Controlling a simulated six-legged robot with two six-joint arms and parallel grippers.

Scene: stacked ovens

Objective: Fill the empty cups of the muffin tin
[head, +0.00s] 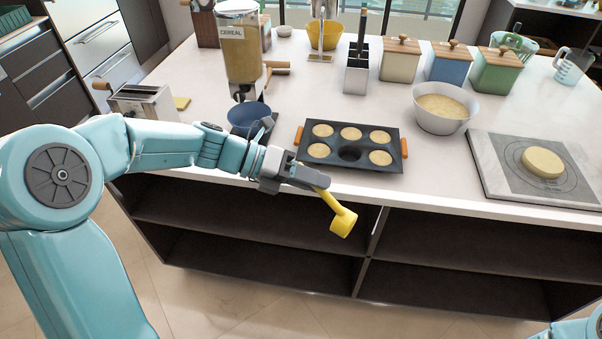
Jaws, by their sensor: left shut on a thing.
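The dark muffin tin (348,170) with orange handles lies on the counter near its front edge. Several of its cups hold pale batter; the front middle cup (349,154) looks dark and empty. My left gripper (309,178) is shut on the handle of a yellow scoop (343,221). The scoop hangs tilted down past the counter's front edge, in front of the tin in the picture. Its inside is hard to see. A white bowl (439,124) of pale batter stands right of the tin. My right gripper is out of view; only a bit of that arm shows at bottom right.
A blue bowl (247,118) stands under the cereal dispenser (240,50), left of the tin. A grey board (485,160) with a round dough piece (542,162) lies at right. Canisters (448,62) and a utensil holder (356,72) stand behind. Open shelves (260,235) lie below the counter.

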